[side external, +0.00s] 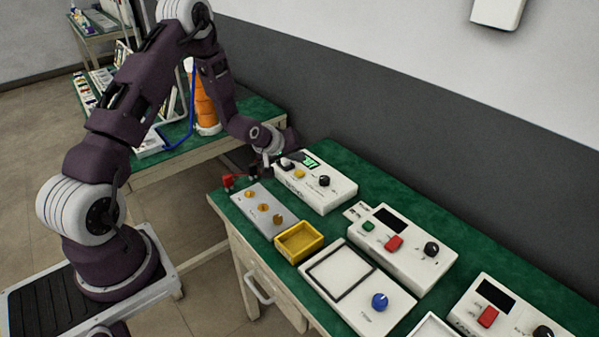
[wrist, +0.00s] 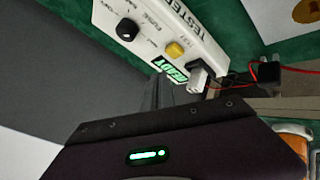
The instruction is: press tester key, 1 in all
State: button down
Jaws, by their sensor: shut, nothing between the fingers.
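The white tester (side external: 335,191) stands at the back left of the green bench, with a lit green display (side external: 312,162), a yellow key (side external: 299,174) and a black knob (side external: 323,181). In the wrist view the display (wrist: 172,70) reads READY, and the yellow key (wrist: 174,49) and black knob (wrist: 127,29) are uncovered. A white block (wrist: 198,78) with dark leads sits at the tester's end. My gripper (wrist: 165,92) is shut and empty, its dark fingers close to the display side of the tester, apart from the yellow key. Fingertip height is unclear.
A grey panel with several yellow parts (side external: 264,208), a yellow tray (side external: 299,242) and other white devices (side external: 403,248) occupy the bench. Red and black leads (side external: 235,180) lie at its left end. The dark wall (side external: 420,125) runs behind it.

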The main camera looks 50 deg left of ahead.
aim_at(297, 173)
jog(key=shift+f, duration=0.95)
dwell(1.3)
jog(key=shift+f, duration=0.4)
jog(key=shift+f, duration=0.45)
dwell(0.5)
dwell(0.3)
jog(key=shift+r, duration=0.85)
jog(key=shift+r, duration=2.5)
